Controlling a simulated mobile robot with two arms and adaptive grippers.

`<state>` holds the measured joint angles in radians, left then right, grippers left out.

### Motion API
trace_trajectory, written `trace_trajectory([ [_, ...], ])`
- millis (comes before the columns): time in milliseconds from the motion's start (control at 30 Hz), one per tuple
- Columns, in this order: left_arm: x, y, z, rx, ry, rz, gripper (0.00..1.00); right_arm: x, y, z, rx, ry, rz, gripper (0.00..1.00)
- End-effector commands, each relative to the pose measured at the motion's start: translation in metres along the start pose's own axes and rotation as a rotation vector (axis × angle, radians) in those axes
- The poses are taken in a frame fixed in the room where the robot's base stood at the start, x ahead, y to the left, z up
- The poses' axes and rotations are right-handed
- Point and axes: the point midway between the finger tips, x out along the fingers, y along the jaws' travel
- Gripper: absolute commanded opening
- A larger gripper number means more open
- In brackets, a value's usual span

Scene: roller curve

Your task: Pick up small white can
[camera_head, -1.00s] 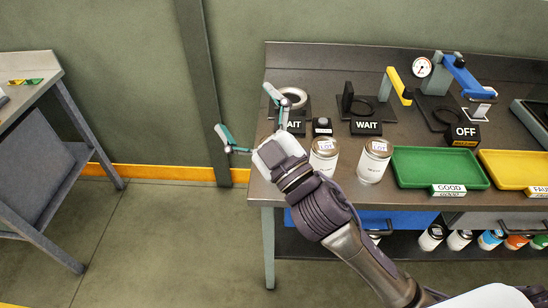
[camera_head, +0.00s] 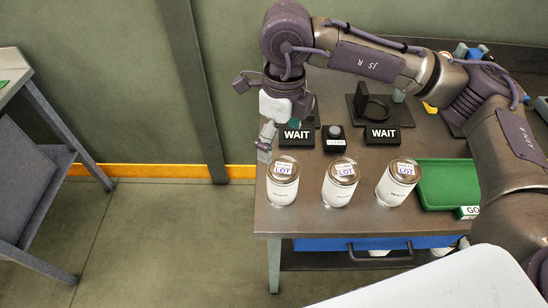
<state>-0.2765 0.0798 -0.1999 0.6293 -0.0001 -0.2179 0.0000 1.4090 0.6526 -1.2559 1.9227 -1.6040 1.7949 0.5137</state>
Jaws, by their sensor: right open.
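Three white cans with metal lids and LOT labels stand upright in a row along the near left part of the workbench: a left can (camera_head: 283,186), a middle can (camera_head: 339,186) and a right can (camera_head: 396,186). They look alike in size, so I cannot tell which one is the small one. My right gripper (camera_head: 278,137) points down above the bench's left edge, behind the left can and beside the left WAIT sign. It is open, with nothing seen between its fingers, and is apart from the cans. My left gripper is out of view.
WAIT signs (camera_head: 297,136) and (camera_head: 382,135) stand behind the cans, with a small black button box (camera_head: 334,138) between them. A green tray (camera_head: 440,181) lies right of the cans. My right arm covers the bench's back right. Bare bench (camera_head: 310,222) lies in front.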

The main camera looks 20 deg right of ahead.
Motion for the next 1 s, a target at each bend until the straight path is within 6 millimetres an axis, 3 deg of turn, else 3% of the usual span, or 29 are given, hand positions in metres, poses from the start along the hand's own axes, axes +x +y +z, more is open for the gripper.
trace_trajectory([
  [133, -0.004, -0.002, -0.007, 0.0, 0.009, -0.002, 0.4, 0.009, -0.008, -0.004, 0.011, 0.019, -0.029, 1.0],
  [400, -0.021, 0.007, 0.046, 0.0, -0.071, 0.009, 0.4, 0.061, -0.007, -0.004, 0.008, 0.017, -0.023, 1.0],
  [467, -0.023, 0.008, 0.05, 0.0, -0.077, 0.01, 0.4, 0.07, -0.008, -0.004, 0.008, 0.016, -0.023, 1.0],
  [567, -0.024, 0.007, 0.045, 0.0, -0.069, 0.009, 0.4, 0.079, -0.008, -0.004, 0.007, 0.014, -0.024, 1.0],
  [800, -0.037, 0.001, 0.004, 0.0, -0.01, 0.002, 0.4, 0.099, -0.009, -0.003, 0.007, 0.017, -0.023, 1.0],
  [1000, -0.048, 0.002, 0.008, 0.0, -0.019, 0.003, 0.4, 0.128, -0.011, -0.001, 0.007, 0.015, -0.023, 1.0],
])
